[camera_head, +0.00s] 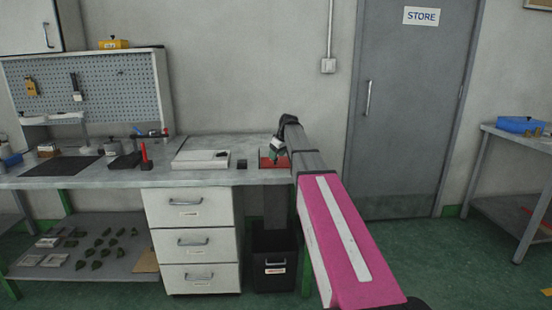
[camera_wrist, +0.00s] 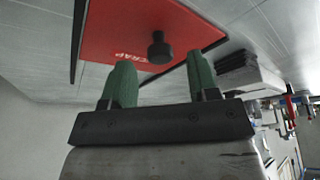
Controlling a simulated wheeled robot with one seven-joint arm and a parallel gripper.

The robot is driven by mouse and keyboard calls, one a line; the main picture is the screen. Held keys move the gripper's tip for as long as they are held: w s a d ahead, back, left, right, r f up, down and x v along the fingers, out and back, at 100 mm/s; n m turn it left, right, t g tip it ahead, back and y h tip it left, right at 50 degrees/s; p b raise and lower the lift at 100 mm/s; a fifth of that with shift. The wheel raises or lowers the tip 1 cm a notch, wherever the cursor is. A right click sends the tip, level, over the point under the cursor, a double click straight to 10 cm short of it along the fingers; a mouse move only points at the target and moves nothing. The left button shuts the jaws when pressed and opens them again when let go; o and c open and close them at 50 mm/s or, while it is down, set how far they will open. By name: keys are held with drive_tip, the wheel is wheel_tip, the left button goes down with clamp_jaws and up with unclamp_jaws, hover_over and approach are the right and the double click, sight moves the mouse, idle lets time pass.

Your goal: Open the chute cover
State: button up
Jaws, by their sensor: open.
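The chute cover is a red plate marked "SCRAP" (camera_wrist: 125,30) with a round black knob (camera_wrist: 160,50) on it. It also shows in the head view (camera_head: 268,163) at the right end of the bench, partly hidden by my arm. It lies over the opening above the chute (camera_head: 275,208) and bin. My gripper (camera_wrist: 161,82) has two green fingers, spread apart and empty. In the wrist view the knob is beyond the fingertips, between their lines, apart from both. In the head view my gripper (camera_head: 278,150) is just over the cover.
A dark bin (camera_head: 274,262) stands under the chute, beside white drawers (camera_head: 192,242). A flat white box (camera_head: 201,159) and a small dark block (camera_head: 242,164) lie left of the cover. The bench top (camera_head: 165,178) is clear along its front.

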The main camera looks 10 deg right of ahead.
drive_tip(key=shift+x, duration=0.9)
clamp_jaws()
drive_tip(key=w, duration=0.8)
drive_tip(key=w+d, duration=0.1)
drive_tip(key=w, duration=0.3)
drive_tip(key=shift+w+d, duration=0.1)
drive_tip(key=shift+w, duration=0.05)
unclamp_jaws()
